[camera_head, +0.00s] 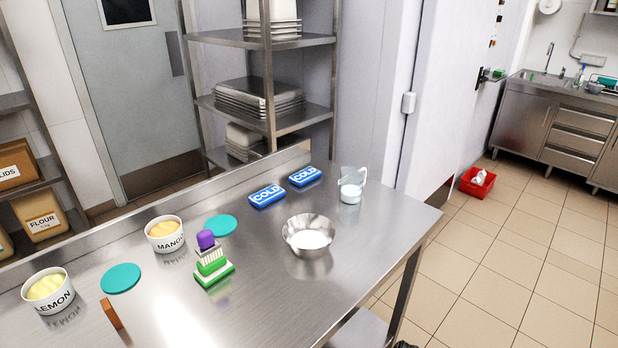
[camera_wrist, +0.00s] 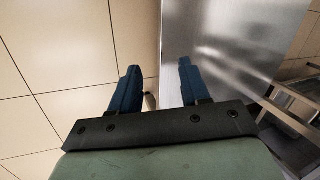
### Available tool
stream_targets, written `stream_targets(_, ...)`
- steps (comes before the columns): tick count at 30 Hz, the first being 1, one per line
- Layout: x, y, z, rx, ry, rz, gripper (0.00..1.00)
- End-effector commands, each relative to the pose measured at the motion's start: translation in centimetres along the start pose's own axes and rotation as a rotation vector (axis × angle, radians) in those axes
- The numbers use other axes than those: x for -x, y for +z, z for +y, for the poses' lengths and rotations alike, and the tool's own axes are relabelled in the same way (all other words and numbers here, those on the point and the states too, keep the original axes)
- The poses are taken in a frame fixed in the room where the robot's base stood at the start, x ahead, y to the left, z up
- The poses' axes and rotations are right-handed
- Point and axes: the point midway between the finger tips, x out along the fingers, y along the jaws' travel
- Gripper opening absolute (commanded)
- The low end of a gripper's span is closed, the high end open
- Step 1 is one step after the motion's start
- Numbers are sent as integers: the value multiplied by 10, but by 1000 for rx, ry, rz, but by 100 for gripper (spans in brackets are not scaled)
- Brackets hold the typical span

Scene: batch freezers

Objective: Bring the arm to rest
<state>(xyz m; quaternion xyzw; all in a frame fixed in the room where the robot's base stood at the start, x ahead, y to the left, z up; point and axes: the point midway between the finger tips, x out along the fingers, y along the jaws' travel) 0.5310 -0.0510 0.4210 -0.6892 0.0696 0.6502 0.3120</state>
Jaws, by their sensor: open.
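My gripper (camera_wrist: 158,82) shows in the wrist view with its two dark blue fingers spread apart and nothing between them. It is over the edge of a steel surface (camera_wrist: 220,40), with floor tiles to the left of that edge. In the head view my gripper does not clearly show; only a small dark shape is at the bottom edge. The steel table (camera_head: 270,295) there stands clear of any visible arm.
A red bin (camera_head: 477,183) sits on the floor.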

Motion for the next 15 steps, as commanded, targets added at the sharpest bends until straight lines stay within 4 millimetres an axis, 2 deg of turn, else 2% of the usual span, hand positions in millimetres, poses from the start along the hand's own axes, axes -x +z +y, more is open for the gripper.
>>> stream_targets(1,-3,36,4,45,40,-65,46)
stream_targets(6,-4,136,31,196,197,-284,46)
stream_targets(10,8,199,57,298,320,-435,46)
stream_targets(12,16,224,70,342,378,-499,46)
stream_targets(15,27,249,84,389,445,-569,46)
